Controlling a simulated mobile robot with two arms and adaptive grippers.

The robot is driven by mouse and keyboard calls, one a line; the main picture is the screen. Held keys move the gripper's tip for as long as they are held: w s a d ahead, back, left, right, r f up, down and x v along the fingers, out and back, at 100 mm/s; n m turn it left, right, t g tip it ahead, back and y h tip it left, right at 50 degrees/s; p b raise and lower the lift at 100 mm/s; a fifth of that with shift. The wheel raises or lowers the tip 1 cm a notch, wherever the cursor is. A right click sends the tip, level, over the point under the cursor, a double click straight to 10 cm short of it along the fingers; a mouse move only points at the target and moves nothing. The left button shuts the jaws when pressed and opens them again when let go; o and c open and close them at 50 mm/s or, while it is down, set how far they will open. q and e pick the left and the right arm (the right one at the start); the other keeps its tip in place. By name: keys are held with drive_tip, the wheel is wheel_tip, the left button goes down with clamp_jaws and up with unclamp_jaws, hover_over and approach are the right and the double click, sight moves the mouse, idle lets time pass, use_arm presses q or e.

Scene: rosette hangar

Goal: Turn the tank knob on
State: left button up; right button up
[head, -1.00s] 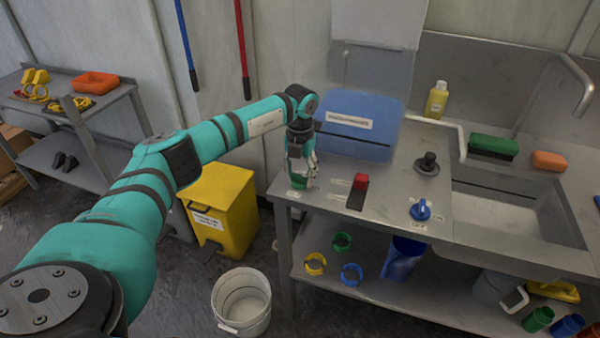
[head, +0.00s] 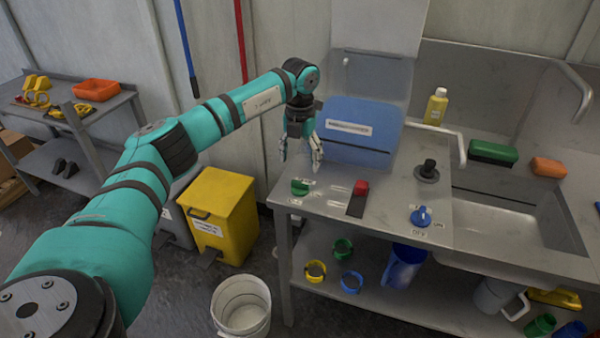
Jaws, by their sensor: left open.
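A green knob (head: 300,187) sits at the left front corner of the metal counter, with small pale labels beside it. A blue knob (head: 421,216) with labels around it sits further right, near the front edge. Which one is the tank knob I cannot tell from marks. A clear tank with blue in its lower part (head: 350,147) and a white label stands at the back of the counter. My left gripper (head: 301,166) is open and empty, pointing down just above the green knob, apart from it. My right gripper is out of view.
A red-topped lever (head: 360,190) in a dark slot and a black knob (head: 427,171) are on the counter. A sink (head: 510,215), yellow bottle (head: 436,106) and brushes are at right. A yellow bin (head: 218,215) and white bucket (head: 241,306) stand on the floor.

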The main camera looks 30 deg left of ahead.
use_arm(q)
drive_tip(key=shift+r, duration=2.2)
